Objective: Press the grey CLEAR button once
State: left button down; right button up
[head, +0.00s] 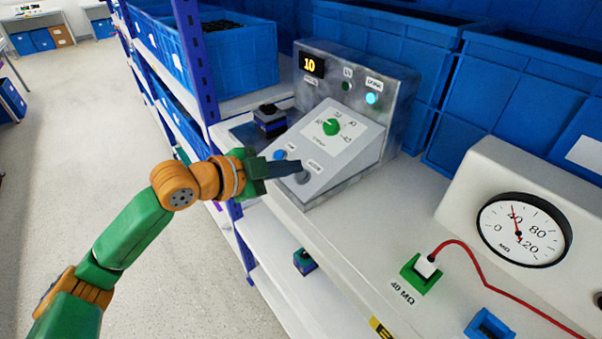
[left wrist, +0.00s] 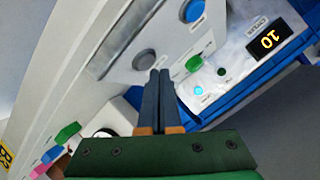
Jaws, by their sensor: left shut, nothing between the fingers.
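The grey CLEAR button (head: 303,178) is at the lower front of a sloped grey control panel (head: 345,160). It also shows in the left wrist view (left wrist: 145,60), just beyond and left of my fingertips. My left gripper (head: 297,168) is shut and empty, with its dark fingers reaching over the panel beside the button, partly covering that area. In the left wrist view the closed fingertips (left wrist: 160,74) are close to the button; I cannot tell whether they touch. My right gripper is not in view.
A blue button (head: 279,155) sits left of CLEAR. A green rotary knob (head: 331,127) is higher on the panel. Behind, a display (head: 311,65) reads 10 and a cyan lamp (head: 371,98) is lit. A dial meter (head: 524,230) stands right.

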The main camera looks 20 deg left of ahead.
pick_arm(q)
jog(key=shift+f, duration=0.15)
jog(key=shift+w+d+f, duration=0.15)
jog(key=shift+f, duration=0.3)
dwell(0.7)
dwell(0.3)
jog(key=shift+r+p, duration=0.75)
jog(key=shift+r, duration=0.1)
jog(key=shift+s+a, duration=0.2)
jog(key=shift+r, duration=0.1)
